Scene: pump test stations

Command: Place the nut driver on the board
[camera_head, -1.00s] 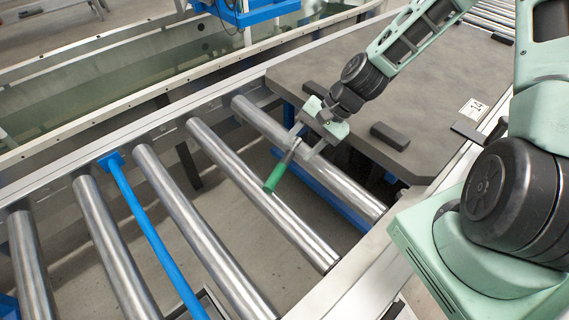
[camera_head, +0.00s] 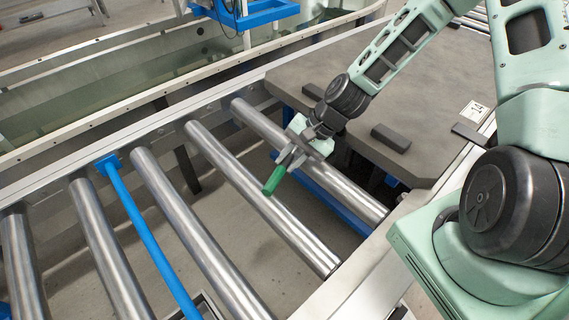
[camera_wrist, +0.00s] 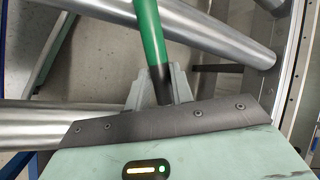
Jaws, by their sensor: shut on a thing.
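The nut driver (camera_head: 273,181) has a green handle, which points down and left from my gripper (camera_head: 290,158) in the head view. My gripper is shut on it, above the steel rollers near the board's edge. In the wrist view the green handle of the nut driver (camera_wrist: 149,35) rises from between the fingers of my gripper (camera_wrist: 158,88), and its dark lower part is between them. The rest of the tool is hidden. The board (camera_head: 440,110) is a dark grey flat plate at the right, with dark blocks on it.
Steel rollers (camera_head: 195,215) with open gaps between them run across the left and middle. A blue bar (camera_head: 150,235) lies between two rollers. A dark block (camera_head: 391,138) and a white tag marked 14 (camera_head: 474,111) are on the board. Bare board surface shows behind them.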

